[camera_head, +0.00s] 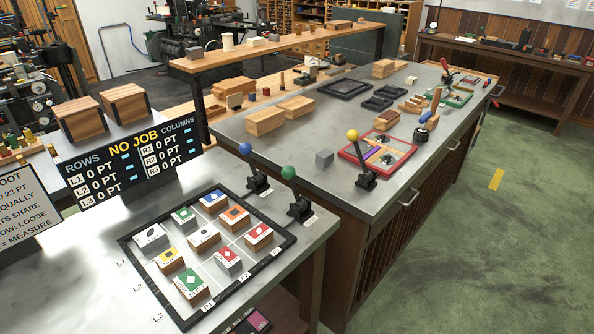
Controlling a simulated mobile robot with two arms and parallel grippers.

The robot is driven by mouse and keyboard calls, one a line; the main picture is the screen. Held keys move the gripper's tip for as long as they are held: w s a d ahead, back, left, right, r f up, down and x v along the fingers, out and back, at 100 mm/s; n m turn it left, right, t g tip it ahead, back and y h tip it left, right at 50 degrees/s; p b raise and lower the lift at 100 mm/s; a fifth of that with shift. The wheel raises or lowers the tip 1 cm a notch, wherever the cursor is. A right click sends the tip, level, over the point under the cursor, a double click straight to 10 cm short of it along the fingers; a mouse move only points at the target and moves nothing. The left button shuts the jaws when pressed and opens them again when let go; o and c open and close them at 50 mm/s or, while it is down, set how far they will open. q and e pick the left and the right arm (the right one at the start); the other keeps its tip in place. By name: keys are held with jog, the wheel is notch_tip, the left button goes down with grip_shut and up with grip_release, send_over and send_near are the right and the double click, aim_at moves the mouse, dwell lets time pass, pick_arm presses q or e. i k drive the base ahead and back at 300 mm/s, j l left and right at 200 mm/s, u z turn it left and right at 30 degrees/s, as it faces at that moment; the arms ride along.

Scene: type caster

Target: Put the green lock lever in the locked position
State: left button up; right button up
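The green lock lever has a round green knob (288,172) on a thin dark rod. The rod rises from a black base (300,209) at the right edge of the grey table, beside the black-framed tray (167,307). The rod stands up and leans slightly left in the picture. A small pale label lies by its base, too small to read. I cannot tell from the lever's angle which position is the locked one. Neither of my grippers shows in the head view.
A similar blue-knobbed lever (245,148) stands just behind and left, and a yellow-knobbed one (352,135) on the bench to the right. Several picture blocks sit in the tray. A black scoreboard (128,158) reads "NO JOB". Green floor (480,250) is open at right.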

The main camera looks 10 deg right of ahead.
aim_at(288, 173)
jog(key=i+l+u, duration=0.15)
jog(key=l, duration=0.2)
jog(key=i+l+u, duration=0.1)
jog(key=l, duration=0.3)
jog(key=i+l+u, duration=0.15)
jog(key=i+l, duration=0.15)
jog(key=l+u, duration=0.15)
jog(key=u, duration=0.35)
jog(key=l+u, duration=0.2)
jog(key=u, duration=0.3)
